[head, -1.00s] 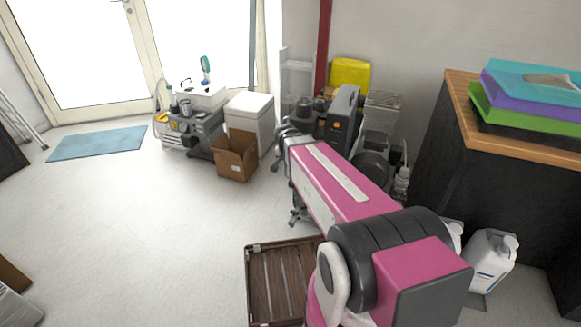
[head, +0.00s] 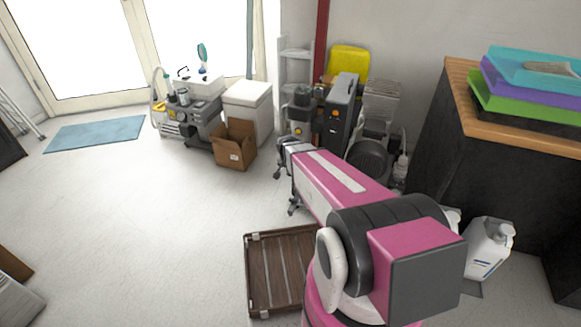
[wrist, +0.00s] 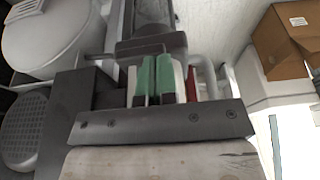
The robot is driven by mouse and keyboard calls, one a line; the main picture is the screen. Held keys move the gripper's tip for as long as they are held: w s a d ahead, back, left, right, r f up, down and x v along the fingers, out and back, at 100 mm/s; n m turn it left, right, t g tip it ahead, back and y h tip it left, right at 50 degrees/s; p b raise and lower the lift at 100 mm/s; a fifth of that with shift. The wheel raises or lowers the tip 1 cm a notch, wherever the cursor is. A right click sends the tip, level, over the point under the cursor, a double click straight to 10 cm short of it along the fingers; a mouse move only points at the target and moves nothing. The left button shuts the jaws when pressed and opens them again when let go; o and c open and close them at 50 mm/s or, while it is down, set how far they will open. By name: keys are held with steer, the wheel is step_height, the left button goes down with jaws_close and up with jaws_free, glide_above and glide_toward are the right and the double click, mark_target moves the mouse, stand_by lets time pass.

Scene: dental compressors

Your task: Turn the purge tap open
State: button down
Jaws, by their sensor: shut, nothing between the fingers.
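In the wrist view my gripper (wrist: 157,78) is shut and empty, its green-padded fingers together. A narrow red piece (wrist: 191,84) shows just right of the fingers, beside a grey curved pipe (wrist: 208,76); it may be the purge tap's lever, but I cannot tell. I cannot tell whether the fingers touch it. Grey compressor parts (wrist: 50,40) fill the left of that view. In the head view the compressor equipment (head: 340,108) stands against the wall beyond my arm. The tap cannot be made out there, and my fingers are too small to make out.
An open cardboard box (head: 234,146) stands on the floor left of my arm, near a white cabinet (head: 247,108). A brown slatted crate (head: 272,270) lies in front. White jugs (head: 487,247) stand at the right by a dark cabinet (head: 450,150). Open floor lies left.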

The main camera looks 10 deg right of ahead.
steer(key=shift+w+a+f+g+h, duration=0.15)
steer(key=shift+a+g+h, duration=0.1)
steer(key=shift+g+h, duration=0.35)
stand_by(0.5)
steer(key=shift+w+a+f+n+g+h, duration=0.2)
steer(key=shift+f+g+h, duration=0.5)
steer(key=shift+h, duration=0.65)
steer(key=shift+s+a+f+n+g+h, duration=0.1)
steer(key=shift+f+n+g+h, duration=0.35)
steer(key=shift+f+h, duration=0.65)
steer(key=shift+w+a+f+n+g+h, duration=0.15)
steer(key=shift+f+g+h, duration=0.5)
steer(key=shift+h, duration=0.9)
steer(key=shift+s+d, duration=0.1)
steer(key=shift+d, duration=0.1)
